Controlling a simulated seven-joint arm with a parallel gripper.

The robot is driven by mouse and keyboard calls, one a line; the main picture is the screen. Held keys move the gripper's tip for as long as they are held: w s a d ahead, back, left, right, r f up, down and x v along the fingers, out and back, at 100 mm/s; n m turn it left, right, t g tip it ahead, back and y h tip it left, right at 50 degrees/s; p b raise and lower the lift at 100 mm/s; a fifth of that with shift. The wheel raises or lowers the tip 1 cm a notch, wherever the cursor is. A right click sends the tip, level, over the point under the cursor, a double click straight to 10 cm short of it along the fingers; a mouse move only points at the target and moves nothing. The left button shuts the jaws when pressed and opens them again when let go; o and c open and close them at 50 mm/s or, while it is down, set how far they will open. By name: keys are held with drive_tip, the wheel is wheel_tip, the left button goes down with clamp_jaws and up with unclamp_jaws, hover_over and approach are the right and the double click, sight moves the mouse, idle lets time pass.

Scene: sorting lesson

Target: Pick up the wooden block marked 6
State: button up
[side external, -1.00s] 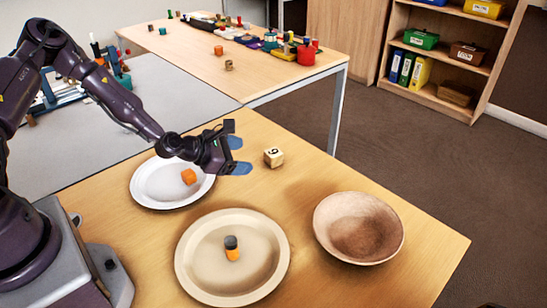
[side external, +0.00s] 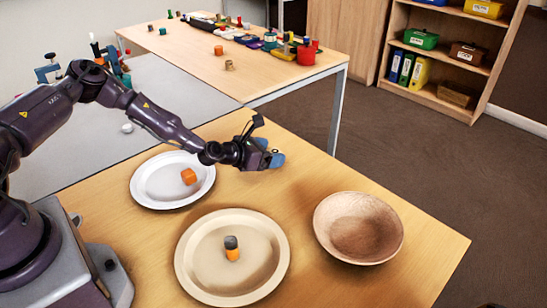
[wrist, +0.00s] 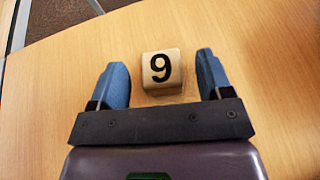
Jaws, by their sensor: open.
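The wooden block (wrist: 150,84) is a pale cube with a black numeral that reads as 9 in the wrist view, which is a 6 seen upside down. It sits on the wooden table between the two blue fingers of my gripper (wrist: 161,64), with a gap on each side. My gripper is open and empty. In the side view my gripper (side external: 272,158) is over the spot beyond the white plate and hides the block.
A white plate (side external: 147,190) holds an orange cube (side external: 188,176). A cream plate (side external: 200,270) holds an orange and grey piece (side external: 232,248). An empty brown bowl (side external: 358,228) stands to the right. The tabletop around the block is clear.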

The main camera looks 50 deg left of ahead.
sight(274, 151)
drive_tip(key=shift+x, duration=1.7)
drive_tip(key=c, duration=1)
drive_tip(key=shift+r, duration=0.15)
